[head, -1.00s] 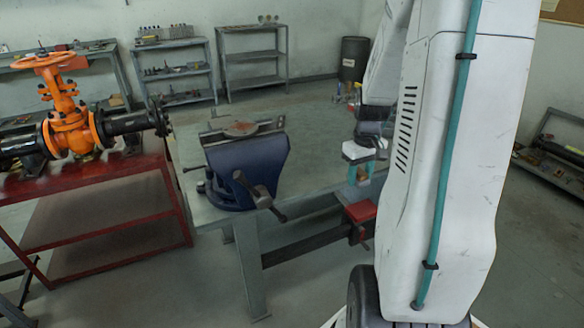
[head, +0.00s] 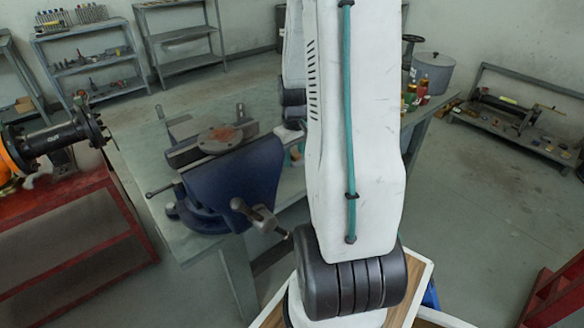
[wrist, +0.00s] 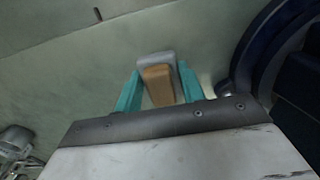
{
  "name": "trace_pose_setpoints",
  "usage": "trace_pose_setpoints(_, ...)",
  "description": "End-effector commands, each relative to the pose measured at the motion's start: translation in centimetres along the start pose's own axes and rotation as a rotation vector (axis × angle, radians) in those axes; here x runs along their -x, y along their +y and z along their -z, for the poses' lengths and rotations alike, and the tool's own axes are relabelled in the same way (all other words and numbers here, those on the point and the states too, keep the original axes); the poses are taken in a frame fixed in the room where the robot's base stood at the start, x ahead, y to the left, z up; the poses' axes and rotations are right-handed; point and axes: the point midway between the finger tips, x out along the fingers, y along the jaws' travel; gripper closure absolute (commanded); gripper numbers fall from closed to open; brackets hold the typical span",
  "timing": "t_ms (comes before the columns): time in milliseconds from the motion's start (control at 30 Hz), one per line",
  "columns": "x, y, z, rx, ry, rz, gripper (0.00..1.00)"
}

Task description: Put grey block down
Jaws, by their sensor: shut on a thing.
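In the wrist view my gripper (wrist: 160,88) has two teal fingers, one on each side of a small block (wrist: 156,58). The gripper is shut on this block. Its upper face is grey and its nearer face is tan. The block is over the grey-green tabletop (wrist: 65,85); I cannot tell whether it touches the surface. In the head view my arm hides most of the gripper and the block, to the right of the blue vise.
The blue vise (head: 233,180) stands on the workbench (head: 135,150), with a round rusty disc (head: 219,139) on top. Its curved base shows close to the right finger in the wrist view. Bottles (head: 415,92) and a grey pot (head: 433,72) stand behind my arm. Bare tabletop lies left of the block.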

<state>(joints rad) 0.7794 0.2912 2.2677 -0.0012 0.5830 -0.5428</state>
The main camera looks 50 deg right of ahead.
Motion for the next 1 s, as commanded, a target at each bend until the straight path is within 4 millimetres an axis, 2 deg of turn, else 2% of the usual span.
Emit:
trace_pose_setpoints(333,-4.4,0.1,-0.1,-0.001,-0.002,0.001,0.82)
trace_pose_setpoints(667,-4.7,0.0,0.0,-0.001,0.001,-0.001,0.82)
trace_pose_setpoints(967,-5.7,0.0,-0.1,0.000,-0.002,0.001,0.82)
trace_pose_setpoints(1000,-5.8,0.0,-0.1,0.000,-0.002,0.001,0.58)
